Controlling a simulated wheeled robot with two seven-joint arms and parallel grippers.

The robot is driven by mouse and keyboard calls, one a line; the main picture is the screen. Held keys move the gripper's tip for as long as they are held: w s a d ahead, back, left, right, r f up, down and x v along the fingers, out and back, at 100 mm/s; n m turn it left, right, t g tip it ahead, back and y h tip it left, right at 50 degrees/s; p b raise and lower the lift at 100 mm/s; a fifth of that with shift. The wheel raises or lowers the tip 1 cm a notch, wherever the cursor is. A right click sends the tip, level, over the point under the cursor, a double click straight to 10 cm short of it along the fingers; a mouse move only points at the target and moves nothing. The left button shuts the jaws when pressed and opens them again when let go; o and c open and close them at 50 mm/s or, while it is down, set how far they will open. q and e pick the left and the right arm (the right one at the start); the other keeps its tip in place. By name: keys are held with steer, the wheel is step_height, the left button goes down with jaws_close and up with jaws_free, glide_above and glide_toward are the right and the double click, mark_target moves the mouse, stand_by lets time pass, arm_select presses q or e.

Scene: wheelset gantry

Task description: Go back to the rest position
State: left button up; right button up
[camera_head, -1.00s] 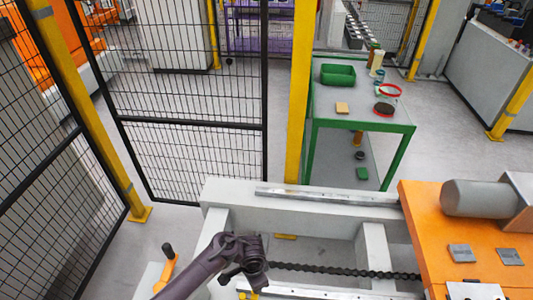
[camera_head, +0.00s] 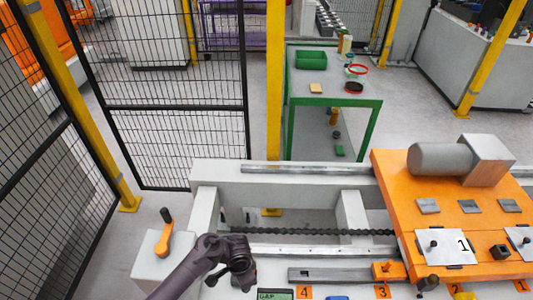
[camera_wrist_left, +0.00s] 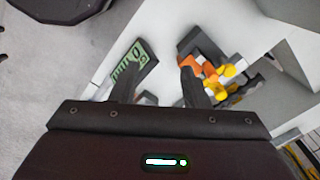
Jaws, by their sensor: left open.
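My left arm comes in from the bottom left of the head view. Its dark gripper (camera_head: 238,272) is over the front left part of the grey gantry frame (camera_head: 265,178). In the left wrist view the two fingers of this gripper (camera_wrist_left: 158,78) stand apart with nothing between them. A green display (camera_wrist_left: 130,65) shows beyond one finger, and orange and yellow parts (camera_wrist_left: 215,75) show beyond the other. I cannot tell how far the fingers are from these. My right gripper is in neither view.
An orange carriage (camera_head: 390,190) with a grey motor (camera_head: 440,158) sits at the right. An orange crank handle (camera_head: 165,238) stands left of my arm. Numbered labels (camera_head: 304,292) line the front edge. Behind are a green table (camera_head: 335,101) and a mesh fence (camera_head: 175,90).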

arm_select(q)
steer(key=s+a+f+n+h+b, duration=0.1)
steer(key=s+a+f+n, duration=0.3)
steer(key=s+f, duration=0.7)
steer(key=s+a+f+n+h+b, duration=0.1)
steer(key=s+a+f+n+b, duration=0.2)
steer(key=s+f, duration=0.85)
steer(key=s+a+f+n+t+y, duration=0.1)
steer(key=s+a+f, duration=0.3)
steer(key=s+a, duration=0.4)
steer(key=s+n+y, duration=0.1)
steer(key=s, duration=0.2)
steer(key=shift+s+a+f, duration=0.2)
steer(key=shift+a+f, duration=0.05)
steer(key=shift+a, duration=0.05)
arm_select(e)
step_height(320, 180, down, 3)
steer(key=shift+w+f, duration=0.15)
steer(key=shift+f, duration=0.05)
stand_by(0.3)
